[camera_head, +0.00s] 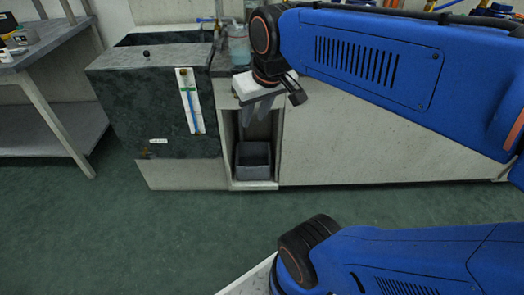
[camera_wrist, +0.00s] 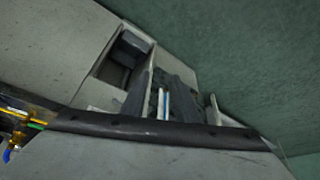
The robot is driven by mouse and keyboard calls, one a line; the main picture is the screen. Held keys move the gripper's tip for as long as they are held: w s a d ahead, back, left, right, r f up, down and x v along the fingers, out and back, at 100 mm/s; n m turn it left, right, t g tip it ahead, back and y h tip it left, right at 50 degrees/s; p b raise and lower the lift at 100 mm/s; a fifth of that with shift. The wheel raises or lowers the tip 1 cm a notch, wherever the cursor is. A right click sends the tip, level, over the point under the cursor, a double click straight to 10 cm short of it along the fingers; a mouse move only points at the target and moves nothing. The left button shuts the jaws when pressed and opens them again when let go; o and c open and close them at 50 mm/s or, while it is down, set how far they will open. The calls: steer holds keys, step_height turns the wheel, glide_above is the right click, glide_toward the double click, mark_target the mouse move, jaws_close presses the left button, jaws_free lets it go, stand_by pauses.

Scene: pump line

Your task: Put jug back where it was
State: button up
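A translucent container with bluish liquid (camera_head: 238,50) stands on the counter behind my arm in the head view; it looks like the jug, though my arm partly covers it. My gripper (camera_head: 256,122) hangs in front of and below it, pointing down before an open niche. No jug shows clearly in the gripper. The wrist view shows the niche tilted, with no clear jug.
A grey bin (camera_head: 253,160) sits at the niche's bottom; it also shows in the wrist view (camera_wrist: 130,46). A dark green tank (camera_head: 140,105) with a blue-striped gauge (camera_head: 189,100) stands left of the niche. A workbench (camera_head: 45,42) is at far left. The green floor (camera_head: 130,235) in front is clear.

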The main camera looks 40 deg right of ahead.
steer(key=s+a+f+n, duration=0.1)
steer(key=s+a+f, duration=0.1)
steer(key=s+f, duration=0.4)
steer(key=shift+s+a+f, duration=0.2)
steer(key=shift+s+f, duration=0.1)
